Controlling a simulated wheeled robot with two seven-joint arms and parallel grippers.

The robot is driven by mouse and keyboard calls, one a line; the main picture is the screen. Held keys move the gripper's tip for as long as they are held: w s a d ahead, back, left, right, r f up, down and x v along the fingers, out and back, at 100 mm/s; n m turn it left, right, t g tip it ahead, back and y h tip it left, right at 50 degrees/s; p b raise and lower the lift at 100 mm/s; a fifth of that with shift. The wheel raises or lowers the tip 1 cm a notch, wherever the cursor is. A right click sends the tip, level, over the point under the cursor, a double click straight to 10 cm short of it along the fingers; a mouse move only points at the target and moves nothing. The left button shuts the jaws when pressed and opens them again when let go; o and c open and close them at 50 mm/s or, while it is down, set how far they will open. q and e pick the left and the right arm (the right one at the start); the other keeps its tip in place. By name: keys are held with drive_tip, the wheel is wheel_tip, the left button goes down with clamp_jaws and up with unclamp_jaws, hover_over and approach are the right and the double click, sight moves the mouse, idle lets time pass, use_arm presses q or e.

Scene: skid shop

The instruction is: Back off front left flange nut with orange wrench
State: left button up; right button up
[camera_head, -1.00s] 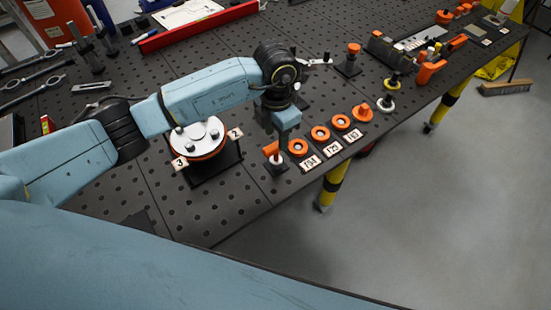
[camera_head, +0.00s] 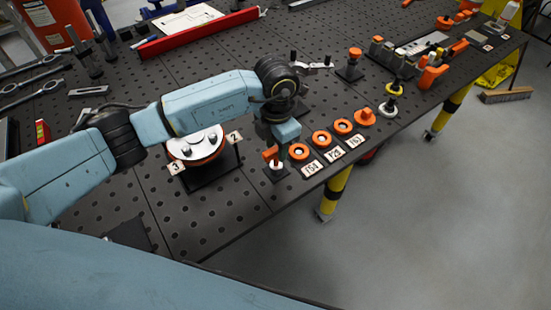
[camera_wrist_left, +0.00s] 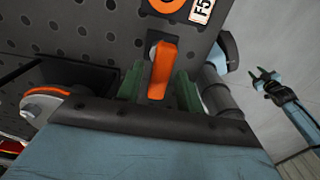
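The orange wrench (camera_head: 270,154) stands on a white post in a dark holder near the table's front edge. My left gripper (camera_head: 279,144) is right above it, pointing down. In the left wrist view, the wrench's orange bar (camera_wrist_left: 157,70) lies between the green fingers (camera_wrist_left: 158,90), with a narrow gap beside it. The flange (camera_head: 197,146) is a white disc with an orange rim and several nuts, on a dark stand left of the gripper. Labels 2 and 3 show; my arm hides its far part. My right gripper (camera_wrist_left: 268,82) is small in the left wrist view, jaws apart.
Orange rings (camera_head: 321,138) with number cards stand right of the wrench along the front edge. A post with an orange top (camera_head: 355,53) and a metal lever (camera_head: 312,66) stand behind. A red bar (camera_head: 198,34) lies at the back. The front left tabletop is mostly clear.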

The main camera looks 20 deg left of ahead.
use_arm(q)
clamp_jaws()
drive_tip(key=shift+r+p, duration=1.7)
drive_tip(key=shift+r, duration=0.85)
drive_tip(key=shift+f, duration=0.1)
